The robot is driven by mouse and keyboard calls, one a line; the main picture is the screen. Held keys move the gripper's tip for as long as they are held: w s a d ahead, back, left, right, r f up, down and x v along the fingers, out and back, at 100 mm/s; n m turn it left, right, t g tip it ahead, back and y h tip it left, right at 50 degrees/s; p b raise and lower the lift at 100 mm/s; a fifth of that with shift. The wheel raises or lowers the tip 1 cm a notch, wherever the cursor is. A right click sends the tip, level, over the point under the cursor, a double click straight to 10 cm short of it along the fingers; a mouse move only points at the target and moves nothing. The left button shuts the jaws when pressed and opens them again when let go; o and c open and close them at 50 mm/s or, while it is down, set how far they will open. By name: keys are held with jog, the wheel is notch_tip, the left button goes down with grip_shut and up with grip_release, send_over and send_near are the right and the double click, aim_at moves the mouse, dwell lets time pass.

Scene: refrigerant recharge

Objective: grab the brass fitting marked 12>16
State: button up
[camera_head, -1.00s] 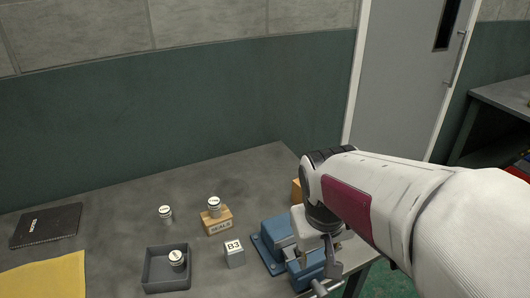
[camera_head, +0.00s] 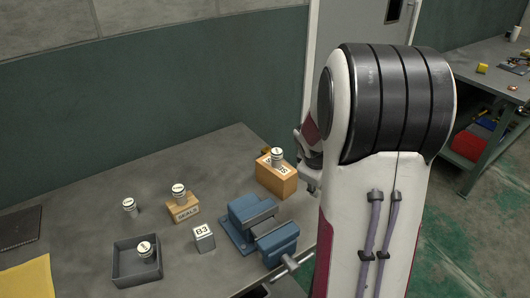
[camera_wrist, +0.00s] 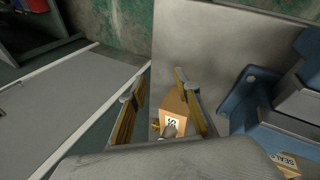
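Several small metal fittings with white-labelled tops show in the head view. One fitting (camera_head: 129,207) stands on the table, another (camera_head: 178,192) on the SEALS block, a third (camera_head: 146,249) in the dark tray, and another (camera_head: 277,157) on the taller wooden block. Their markings are too small to read, so I cannot tell which is 12>16. In the wrist view, my gripper (camera_wrist: 159,88) has its fingers spread, with a labelled wooden block (camera_wrist: 173,106) seen between them. In the head view my gripper is mostly hidden behind my arm, right of the taller block.
A blue vise (camera_head: 262,228) stands at the table's right edge, close to the taller block (camera_head: 276,180). The SEALS block (camera_head: 182,208), a B3 cube (camera_head: 204,239) and the dark tray (camera_head: 121,270) are left of it. A yellow cloth (camera_head: 25,279) lies front left.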

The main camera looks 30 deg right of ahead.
jog(key=w+d+f+n+t, duration=0.2)
jog(key=w+d+f+n, duration=0.5)
jog(key=d, duration=0.3)
jog(key=n+t+y, duration=0.7)
jog(key=n+t, duration=0.1)
jog(key=n, duration=1.7)
send_near(267, 152)
jog(key=shift+w+d+f, duration=0.25)
jog(key=shift+w+d, duration=0.4)
jog(key=shift+w, duration=0.1)
jog(key=shift+w+a+r+n, duration=0.1)
jog(key=shift+a+r+n, duration=0.3)
jog(key=shift+n, duration=0.4)
jog(key=shift+t, duration=0.3)
jog(key=shift+n, duration=0.3)
jog(key=shift+x, duration=1.35)
